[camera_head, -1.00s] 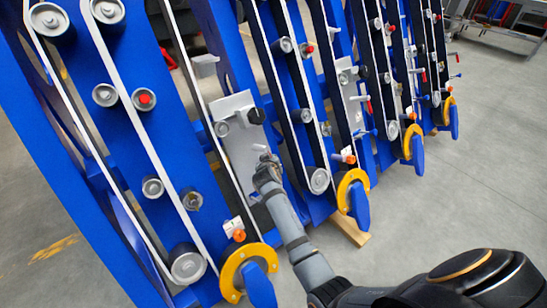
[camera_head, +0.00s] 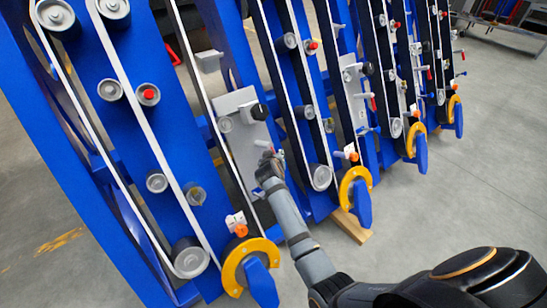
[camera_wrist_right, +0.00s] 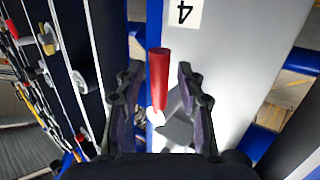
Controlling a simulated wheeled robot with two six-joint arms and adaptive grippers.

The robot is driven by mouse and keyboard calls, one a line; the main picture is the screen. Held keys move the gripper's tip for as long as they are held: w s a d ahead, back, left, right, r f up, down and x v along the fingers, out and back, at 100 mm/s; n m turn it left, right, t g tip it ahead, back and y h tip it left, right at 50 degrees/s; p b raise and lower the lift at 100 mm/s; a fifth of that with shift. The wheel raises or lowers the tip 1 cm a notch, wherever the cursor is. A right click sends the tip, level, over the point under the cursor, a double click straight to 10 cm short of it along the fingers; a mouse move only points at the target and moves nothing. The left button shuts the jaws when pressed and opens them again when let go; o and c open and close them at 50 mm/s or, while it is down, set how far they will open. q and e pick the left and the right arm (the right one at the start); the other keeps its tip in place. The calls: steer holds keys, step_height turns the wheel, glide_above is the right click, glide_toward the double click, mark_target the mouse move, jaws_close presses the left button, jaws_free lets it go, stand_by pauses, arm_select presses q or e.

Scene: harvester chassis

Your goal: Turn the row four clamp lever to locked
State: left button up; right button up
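The row four clamp lever is a red handle (camera_wrist_right: 159,80) with a pale pivot end, in front of a grey plate (camera_wrist_right: 225,60) with an upside-down "4" label (camera_wrist_right: 183,12). In the right wrist view my right gripper (camera_wrist_right: 160,90) is open, with one dark finger on each side of the lever and a visible gap to each. In the head view my right gripper (camera_head: 269,163) is at the lower part of the grey plate (camera_head: 236,105), close to the small lever (camera_head: 263,144). My left gripper is not in view.
Blue row frames (camera_head: 135,125) with rollers and belts stand side by side. A black knob (camera_head: 259,112) sits above my right gripper on the plate. Yellow ring guards (camera_head: 250,262) are at the row bottoms. Open grey floor (camera_head: 455,190) lies to the right.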

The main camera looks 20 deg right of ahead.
step_height(320, 180, up, 10)
stand_by(0.3)
